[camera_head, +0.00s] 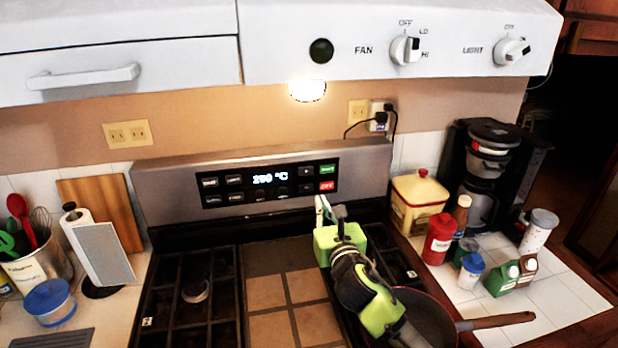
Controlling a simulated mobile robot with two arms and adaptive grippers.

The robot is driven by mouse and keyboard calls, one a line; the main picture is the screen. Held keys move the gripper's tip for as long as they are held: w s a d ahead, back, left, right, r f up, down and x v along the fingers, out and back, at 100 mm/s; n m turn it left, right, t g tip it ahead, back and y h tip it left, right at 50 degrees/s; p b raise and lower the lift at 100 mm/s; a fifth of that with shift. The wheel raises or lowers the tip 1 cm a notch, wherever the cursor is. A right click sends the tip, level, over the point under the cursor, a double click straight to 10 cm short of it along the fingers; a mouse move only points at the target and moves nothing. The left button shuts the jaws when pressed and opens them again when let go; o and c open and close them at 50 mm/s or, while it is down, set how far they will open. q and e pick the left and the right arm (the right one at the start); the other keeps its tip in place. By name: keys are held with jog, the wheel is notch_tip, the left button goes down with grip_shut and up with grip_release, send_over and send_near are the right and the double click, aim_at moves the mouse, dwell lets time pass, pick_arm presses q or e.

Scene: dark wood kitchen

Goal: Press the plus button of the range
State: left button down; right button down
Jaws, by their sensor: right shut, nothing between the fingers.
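The range (160,194) has a steel back panel with a black control strip (207,191). Its lit display (270,178) seems to read 250 °C. Right of it are two small dark buttons, an upper one (306,172) and a lower one (306,188). Their marks are too small to tell which is the plus. A green button (327,169) and a red button (326,186) sit at the strip's right end. My right gripper (332,212) is shut and empty, just below the strip's right end, seemingly apart from the buttons. My left gripper is out of view.
A dark pan (425,310) sits on the right burners, beneath my right arm. A coffee maker (482,180), a yellow canister (418,202) and several bottles stand on the right counter. The white hood (290,40) overhangs the range. The middle of the cooktop is clear.

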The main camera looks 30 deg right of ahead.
aim_at(307, 171)
jog(key=p+x, duration=0.3)
jog(key=x, duration=1.1)
